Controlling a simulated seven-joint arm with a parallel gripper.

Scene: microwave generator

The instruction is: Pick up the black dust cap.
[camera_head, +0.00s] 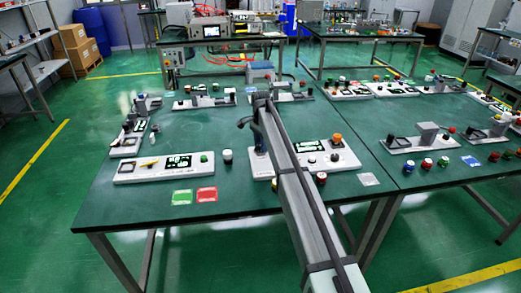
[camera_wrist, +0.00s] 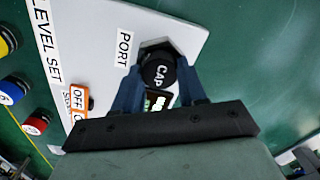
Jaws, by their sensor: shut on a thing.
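The black dust cap (camera_wrist: 160,72), round and marked "CAP", shows in the wrist view between the two blue fingers of my gripper (camera_wrist: 158,68). The fingers are shut on its sides. The cap is over a dark angular fitting on a white panel (camera_wrist: 100,28), beside the label "PORT" (camera_wrist: 124,48). I cannot tell whether the cap touches the fitting or is clear of it. In the head view my arm reaches over the front of the green table (camera_head: 235,125), and I cannot make out the cap there.
In the wrist view an orange-framed OFF switch (camera_wrist: 79,104) and blue and red buttons lie to the left. In the head view a white control panel (camera_head: 130,175), a green card (camera_head: 182,197) and a red card (camera_head: 206,194) lie left of my arm.

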